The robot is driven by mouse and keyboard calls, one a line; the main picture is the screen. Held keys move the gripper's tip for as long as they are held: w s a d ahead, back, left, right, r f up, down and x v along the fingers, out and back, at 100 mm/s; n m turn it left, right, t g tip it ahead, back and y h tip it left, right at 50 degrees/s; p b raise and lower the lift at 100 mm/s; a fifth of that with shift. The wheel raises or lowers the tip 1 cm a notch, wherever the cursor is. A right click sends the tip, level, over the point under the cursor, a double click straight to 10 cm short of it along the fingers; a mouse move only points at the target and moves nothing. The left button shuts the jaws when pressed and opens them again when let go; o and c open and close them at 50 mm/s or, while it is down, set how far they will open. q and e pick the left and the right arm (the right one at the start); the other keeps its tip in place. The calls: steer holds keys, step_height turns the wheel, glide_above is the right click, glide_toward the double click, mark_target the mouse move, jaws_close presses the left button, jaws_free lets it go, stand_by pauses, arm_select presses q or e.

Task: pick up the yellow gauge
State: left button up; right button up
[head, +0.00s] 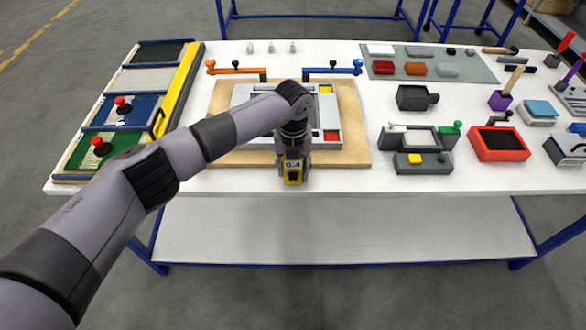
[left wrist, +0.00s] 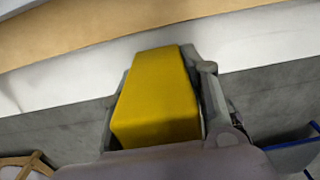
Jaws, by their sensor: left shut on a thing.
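The yellow gauge (left wrist: 158,100) is a yellow block between the fingers of my left gripper (left wrist: 162,75) in the left wrist view. The fingers lie along its two sides and the gripper is shut on it. In the head view my left gripper (head: 293,165) is near the front edge of the table, just in front of the wooden board. A yellow face of the gauge (head: 293,178) with dark marks shows there at the gripper's end. I cannot tell how high it is above the table. My right gripper is not in view.
The wooden board (head: 350,150) with a grey frame (head: 248,95) lies behind the gripper, partly hidden by my arm. An orange lever (head: 236,71) and a blue lever (head: 332,70) stand at its back. A red tray (head: 498,143) and grey fixtures stand right. The front table strip is clear.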

arm_select(q)
step_height(320, 180, up, 18)
steer(key=b, duration=0.4)
steer(key=shift+f+b, duration=4.9)
steer(key=shift+f, duration=1.6)
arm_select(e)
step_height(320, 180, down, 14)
arm_select(q)
steer(key=shift+f+b, duration=1.65)
steer(key=shift+f, duration=1)
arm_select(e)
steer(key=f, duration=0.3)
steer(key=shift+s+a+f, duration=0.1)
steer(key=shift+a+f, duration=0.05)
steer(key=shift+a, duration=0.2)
arm_select(q)
steer(key=shift+f, duration=0.25)
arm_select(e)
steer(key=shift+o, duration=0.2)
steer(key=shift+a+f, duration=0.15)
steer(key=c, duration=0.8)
